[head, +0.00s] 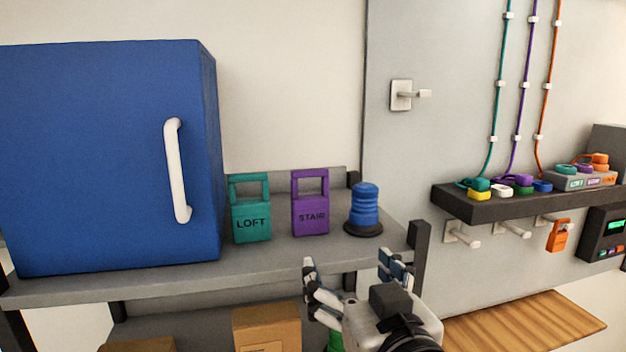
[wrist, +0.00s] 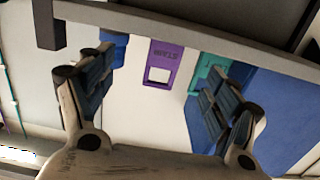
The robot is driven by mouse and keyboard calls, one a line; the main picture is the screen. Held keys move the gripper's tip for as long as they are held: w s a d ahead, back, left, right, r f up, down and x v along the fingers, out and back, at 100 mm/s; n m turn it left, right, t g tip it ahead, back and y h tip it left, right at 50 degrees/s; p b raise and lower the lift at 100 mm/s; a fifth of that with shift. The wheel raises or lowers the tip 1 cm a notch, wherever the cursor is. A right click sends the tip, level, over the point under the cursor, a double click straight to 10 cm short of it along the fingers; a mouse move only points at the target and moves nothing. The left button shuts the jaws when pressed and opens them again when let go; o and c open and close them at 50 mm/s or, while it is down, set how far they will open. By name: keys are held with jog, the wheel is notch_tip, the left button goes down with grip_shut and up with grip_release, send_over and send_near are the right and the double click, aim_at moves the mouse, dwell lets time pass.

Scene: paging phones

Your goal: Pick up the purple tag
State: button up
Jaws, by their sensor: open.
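The purple tag (head: 310,209), marked STAIR and with a square loop handle on top, stands upright on the grey shelf (head: 285,262). A teal tag (head: 250,216) marked LOFT stands to its left, and a blue ribbed object (head: 365,207) on a dark base stands to its right. My gripper (head: 347,263) is open and empty in front of the shelf's front edge, apart from the tag. In the wrist view the purple tag (wrist: 163,57) appears upside down between the open fingers (wrist: 155,95), beyond them, with the teal tag (wrist: 208,73) beside it.
A blue cabinet (head: 105,160) with a white handle fills the shelf's left side. A dark post (head: 418,245) rises at the shelf's right end. Cardboard boxes (head: 267,327) sit below. A dark wall ledge (head: 470,208) with an orange tag (head: 558,236) hanging below is at right.

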aim_at(312, 208)
jog(key=shift+t+y, duration=0.3)
jog(key=shift+t, duration=0.1)
jog(key=r+p+x, duration=0.1)
jog(key=x, duration=0.7)
jog(key=a+r+p+x, duration=0.1)
jog(key=x, duration=0.3)
jog(key=shift+w+r+p, duration=0.1)
jog(key=shift+r+p, duration=0.25)
jog(key=x, duration=0.2)
jog(key=p+x, duration=0.1)
jog(key=x, duration=0.2)
jog(key=shift+w+a+p, duration=0.25)
jog(key=shift+a+p, duration=0.15)
jog(key=shift+s+r, duration=0.1)
jog(key=shift+s, duration=0.1)
jog(key=shift+c, duration=0.4)
jog(key=c, duration=1.2)
jog(key=shift+o, duration=0.2)
jog(key=shift+r, duration=0.1)
notch_tip(312, 208, up, 20)
jog(key=p, duration=0.1)
jog(key=shift+p, duration=0.4)
